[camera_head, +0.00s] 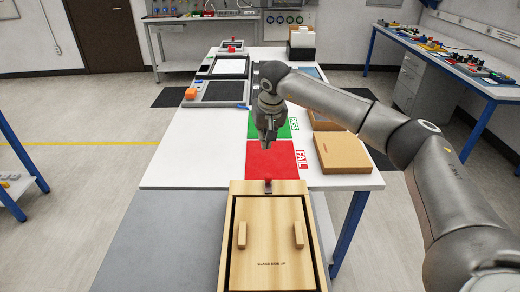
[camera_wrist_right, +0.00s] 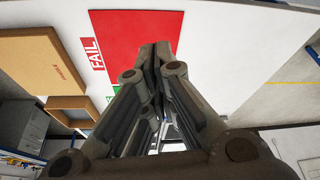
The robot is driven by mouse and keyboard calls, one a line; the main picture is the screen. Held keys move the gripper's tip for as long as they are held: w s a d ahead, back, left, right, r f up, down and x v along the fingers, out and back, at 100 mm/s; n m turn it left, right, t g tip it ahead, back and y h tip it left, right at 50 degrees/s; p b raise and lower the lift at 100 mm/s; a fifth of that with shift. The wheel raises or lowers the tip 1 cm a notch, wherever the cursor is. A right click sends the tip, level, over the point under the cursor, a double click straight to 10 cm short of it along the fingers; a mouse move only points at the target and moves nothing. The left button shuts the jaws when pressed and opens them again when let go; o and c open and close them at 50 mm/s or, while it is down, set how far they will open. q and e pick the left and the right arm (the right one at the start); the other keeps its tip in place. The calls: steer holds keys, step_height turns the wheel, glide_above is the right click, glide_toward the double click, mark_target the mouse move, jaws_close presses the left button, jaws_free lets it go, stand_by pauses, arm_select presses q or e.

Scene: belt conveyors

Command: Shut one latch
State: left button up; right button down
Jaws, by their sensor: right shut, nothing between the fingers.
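A wooden case (camera_head: 233,188) lies at the near edge of the head view. Its light wood panel (camera_head: 269,215) carries two short upright wooden bars and small print reading "GLASS SIDE UP". A small latch with a red knob (camera_head: 268,181) sits at the middle of the case's far edge; its exact position is too small to tell. My right gripper (camera_head: 267,146) points down above the red FAIL area, beyond the latch and apart from it. In the right wrist view my right gripper (camera_wrist_right: 155,52) has its fingers together and empty. My left gripper is not in view.
The white table (camera_head: 195,150) has a red FAIL mat (camera_head: 270,162) and a green PASS mat (camera_head: 292,125). A brown box (camera_head: 340,152) stands at right. Dark trays and an orange object (camera_head: 191,93) are farther back. The table's left side is clear.

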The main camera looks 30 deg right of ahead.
mark_target(268, 183)
step_height(268, 183, down, 9)
steer(key=b, duration=0.7)
steer(key=shift+s+a, duration=0.15)
steer(key=shift+s, duration=0.3)
